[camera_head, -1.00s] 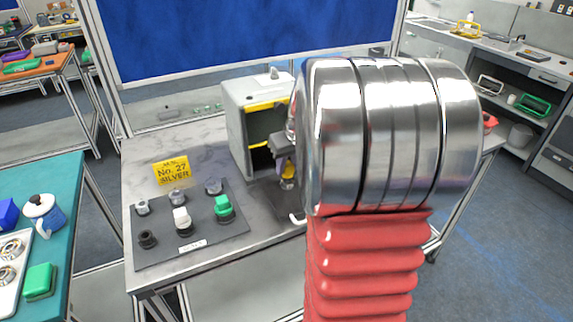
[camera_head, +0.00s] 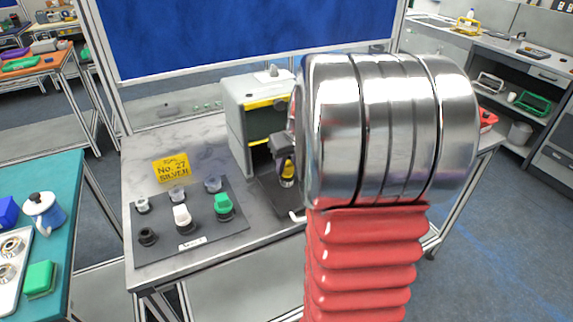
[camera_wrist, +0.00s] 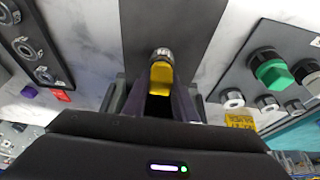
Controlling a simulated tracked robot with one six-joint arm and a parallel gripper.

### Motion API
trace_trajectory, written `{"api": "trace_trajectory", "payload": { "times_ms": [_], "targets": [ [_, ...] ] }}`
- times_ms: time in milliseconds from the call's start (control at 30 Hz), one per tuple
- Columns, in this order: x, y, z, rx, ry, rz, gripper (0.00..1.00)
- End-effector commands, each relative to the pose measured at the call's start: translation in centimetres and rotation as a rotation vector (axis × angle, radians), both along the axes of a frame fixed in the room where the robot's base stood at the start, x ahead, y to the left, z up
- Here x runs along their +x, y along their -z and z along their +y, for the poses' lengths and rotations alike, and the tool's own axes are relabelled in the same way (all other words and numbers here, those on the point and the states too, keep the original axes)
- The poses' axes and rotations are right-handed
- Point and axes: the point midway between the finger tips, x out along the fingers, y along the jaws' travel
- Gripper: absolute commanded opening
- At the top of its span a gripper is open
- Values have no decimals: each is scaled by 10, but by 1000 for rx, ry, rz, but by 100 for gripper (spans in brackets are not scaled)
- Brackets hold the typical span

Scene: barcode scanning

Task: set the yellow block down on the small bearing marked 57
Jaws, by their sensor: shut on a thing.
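The yellow block (camera_wrist: 161,77) is between the two dark fingers of my gripper (camera_wrist: 160,95) in the wrist view, and the fingers are shut on it. A small silvery ring-shaped part (camera_wrist: 161,54) shows just beyond the block's far end, over a dark strip. I cannot tell if it touches the block, and no number 57 is readable on it. In the head view, my gripper (camera_head: 284,150) is beside the grey box, with a bit of yellow below it. My arm hides much of the area to its right.
A grey box (camera_head: 236,110) with yellow edging stands behind my gripper. A dark panel (camera_head: 225,240) with several knobs lies to the left, below a yellow sign (camera_head: 171,168) reading No. 27 SILVER. Bearings on a dark plate (camera_wrist: 45,35) show at the wrist view's left.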

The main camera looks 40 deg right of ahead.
Motion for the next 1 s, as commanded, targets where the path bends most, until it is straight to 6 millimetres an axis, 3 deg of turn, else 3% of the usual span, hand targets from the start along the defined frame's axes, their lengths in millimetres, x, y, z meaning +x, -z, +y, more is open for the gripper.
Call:
{"api": "trace_trajectory", "payload": {
  "times_ms": [633, 667, 933, 1000],
  "targets": [
    [0, 7, 1, 1, 0, 1, 0],
    [0, 6, 1, 1, -1, 1, 27],
    [0, 6, 1, 1, -1, 0, 46],
    [0, 6, 1, 1, -1, 0, 47]
  ]
}}
